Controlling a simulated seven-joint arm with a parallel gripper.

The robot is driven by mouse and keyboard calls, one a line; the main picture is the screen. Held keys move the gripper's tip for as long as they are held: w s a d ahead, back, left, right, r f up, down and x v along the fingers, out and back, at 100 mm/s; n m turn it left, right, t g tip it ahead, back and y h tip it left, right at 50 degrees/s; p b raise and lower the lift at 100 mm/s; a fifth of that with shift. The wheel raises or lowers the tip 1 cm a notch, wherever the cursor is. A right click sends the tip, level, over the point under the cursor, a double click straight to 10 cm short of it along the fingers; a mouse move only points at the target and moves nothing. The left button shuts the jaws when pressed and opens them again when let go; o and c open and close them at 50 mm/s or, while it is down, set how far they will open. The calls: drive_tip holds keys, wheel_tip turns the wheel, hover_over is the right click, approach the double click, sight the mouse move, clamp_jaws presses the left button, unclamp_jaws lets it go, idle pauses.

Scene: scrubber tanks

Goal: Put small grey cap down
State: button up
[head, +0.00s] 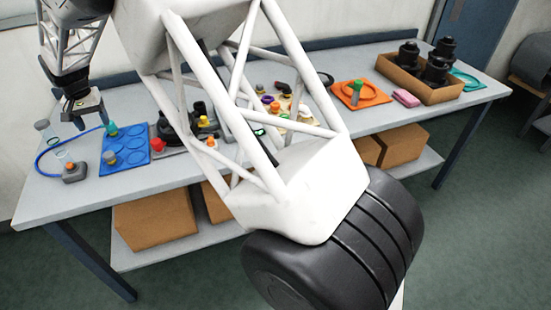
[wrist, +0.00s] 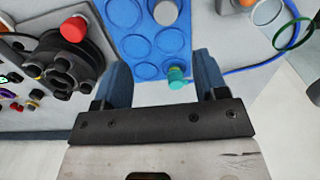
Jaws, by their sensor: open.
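A small grey cap (head: 109,157) sits on the front left part of the blue tray (head: 135,160), which has round recesses. In the wrist view the same cap (wrist: 165,12) shows at the top edge, on the blue tray (wrist: 138,47). My gripper (head: 84,117) is open above the back left of the table. In the wrist view nothing is held between its fingers (wrist: 162,72).
A teal-topped piece (wrist: 177,78) stands by the tray's back corner, near my fingers. A blue hose loop (head: 48,150) and a grey box with an orange knob (head: 73,172) lie left. A dark red-knobbed assembly (wrist: 65,60) stands beside the tray. The front table edge is clear.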

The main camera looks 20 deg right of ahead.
drive_tip(key=s+d+r, duration=0.5)
drive_tip(key=s+d, duration=0.1)
drive_tip(key=d, duration=0.3)
drive_tip(key=s+d+r+t, duration=0.1)
drive_tip(key=s+d+r, duration=0.4)
drive_tip(key=d, duration=0.4)
drive_tip(key=s+d+r, duration=0.4)
drive_tip(key=s+d, duration=0.3)
drive_tip(key=d, duration=0.2)
drive_tip(key=s+d+f, duration=0.1)
drive_tip(key=s+d, duration=0.4)
drive_tip(key=s, duration=0.5)
drive_tip(key=s+d+f+t, duration=0.1)
drive_tip(key=s+d, duration=0.5)
drive_tip(key=s, duration=0.4)
drive_tip(key=s+d+f, duration=0.2)
drive_tip(key=s+d, duration=0.3)
drive_tip(key=s, duration=0.5)
drive_tip(key=shift+s+d+t, duration=0.25)
drive_tip(key=shift+s+t, duration=0.05)
drive_tip(key=shift+s, duration=0.05)
